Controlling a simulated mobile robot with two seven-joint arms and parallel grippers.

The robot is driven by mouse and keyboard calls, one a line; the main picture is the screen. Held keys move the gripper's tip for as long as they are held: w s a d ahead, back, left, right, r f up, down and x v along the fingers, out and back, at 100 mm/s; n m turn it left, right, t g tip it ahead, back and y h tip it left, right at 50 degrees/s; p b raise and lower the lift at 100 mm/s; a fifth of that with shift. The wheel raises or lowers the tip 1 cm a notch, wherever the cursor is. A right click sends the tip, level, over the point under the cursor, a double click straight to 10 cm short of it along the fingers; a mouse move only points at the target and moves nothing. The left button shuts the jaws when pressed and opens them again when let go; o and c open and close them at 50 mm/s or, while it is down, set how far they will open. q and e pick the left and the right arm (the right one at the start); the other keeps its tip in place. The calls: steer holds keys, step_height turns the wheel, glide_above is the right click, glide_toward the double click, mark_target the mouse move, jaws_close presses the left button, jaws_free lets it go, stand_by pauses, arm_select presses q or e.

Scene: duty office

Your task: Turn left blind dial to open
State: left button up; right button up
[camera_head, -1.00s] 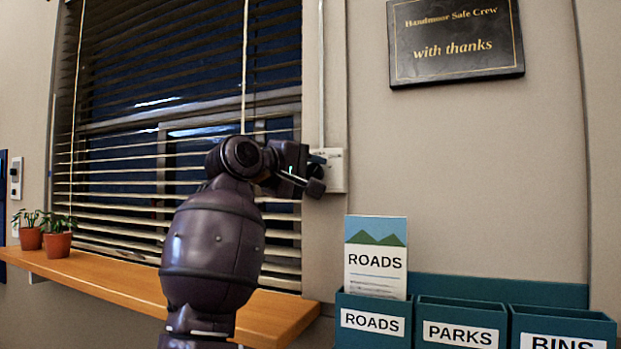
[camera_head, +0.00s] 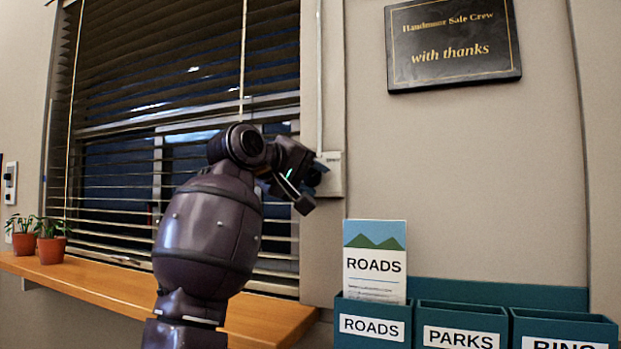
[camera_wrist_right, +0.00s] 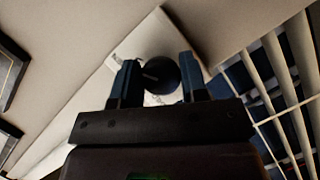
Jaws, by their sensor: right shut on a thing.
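The black round dial (camera_wrist_right: 161,74) sits on a white box (camera_head: 333,176) fixed to the wall just right of the window blind (camera_head: 200,90). My right gripper (camera_head: 311,183) is at this box, turned at a slant. In the right wrist view, the two fingers of my right gripper (camera_wrist_right: 159,80) lie on either side of the dial and are shut on it. In the head view the gripper mostly hides the dial. The blind's lower slats are tilted with gaps between them, and dark glass shows through. My left gripper is not in view.
A wooden sill (camera_head: 120,288) runs below the blind, with two potted plants (camera_head: 52,241) at its left end. A black plaque (camera_head: 453,43) hangs at upper right. Teal leaflet holders (camera_head: 460,322) stand below, with a ROADS leaflet (camera_head: 374,262). A white wall panel (camera_head: 10,184) is at far left.

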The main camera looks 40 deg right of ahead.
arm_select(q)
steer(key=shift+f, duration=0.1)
arm_select(e)
steer(key=o, duration=0.9)
steer(key=shift+a, duration=0.15)
steer(key=shift+a+r, duration=0.15)
steer(key=shift+a, duration=0.2)
arm_select(q)
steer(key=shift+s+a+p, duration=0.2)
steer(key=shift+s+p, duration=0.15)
steer(key=shift+p, duration=0.25)
arm_select(e)
steer(key=a, duration=0.3)
steer(key=a+r, duration=0.1)
steer(key=a, duration=0.5)
steer(key=shift+s+a+r, duration=0.3)
steer(key=shift+a+r, duration=0.05)
steer(key=shift+r, duration=0.05)
